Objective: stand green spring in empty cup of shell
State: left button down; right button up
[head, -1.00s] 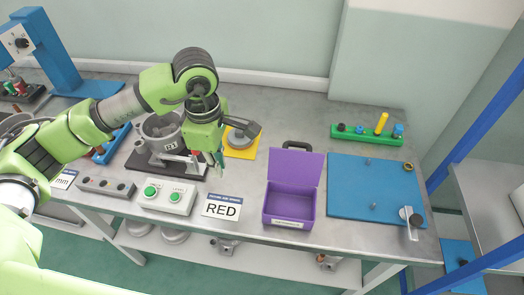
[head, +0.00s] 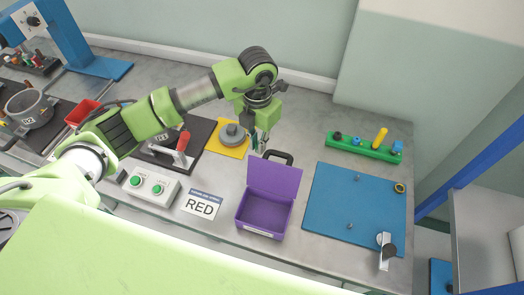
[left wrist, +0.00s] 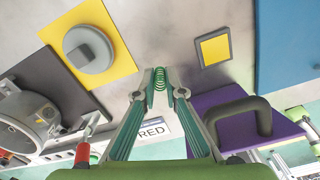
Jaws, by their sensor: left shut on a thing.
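My left gripper (head: 260,146) is over the bench between the yellow pad and the purple box. In the left wrist view its fingertips (left wrist: 160,88) are shut on a green coil spring (left wrist: 160,77). The spring cannot be made out in the head view. A grey metal shell (left wrist: 22,118) shows at the left of the wrist view, cut by the frame edge; its empty cup cannot be told. In the head view my forearm hides most of this shell; its dark base plate (head: 199,137) and red-handled clamp (head: 183,142) show. My right gripper is not in view.
A grey round part sits on the yellow pad (head: 243,150). The purple box (head: 262,212) stands open in front. A blue mat (head: 335,205) and a green rack (head: 360,147) lie right. Another shell (head: 28,108) stands far left. A control box (head: 150,186) is at the front edge.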

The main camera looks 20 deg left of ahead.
pick_arm(q)
jog(key=shift+f, duration=0.85)
notch_tip(320, 180, down, 4)
jog(key=shift+d+r+p, duration=0.1)
jog(key=shift+p, duration=0.6)
jog(key=shift+w+f+b, duration=0.1)
jog(key=shift+f+b, duration=0.15)
jog(key=shift+b, duration=0.05)
jog(key=c, duration=2.1)
grip_release()
jog(key=shift+r, duration=0.1)
jog(key=shift+r+p, duration=0.25)
jog(key=shift+p, duration=0.1)
jog(key=shift+r+b, duration=0.3)
notch_tip(320, 180, up, 11)
jog(key=shift+r+b, duration=0.1)
jog(key=shift+b, duration=1.15)
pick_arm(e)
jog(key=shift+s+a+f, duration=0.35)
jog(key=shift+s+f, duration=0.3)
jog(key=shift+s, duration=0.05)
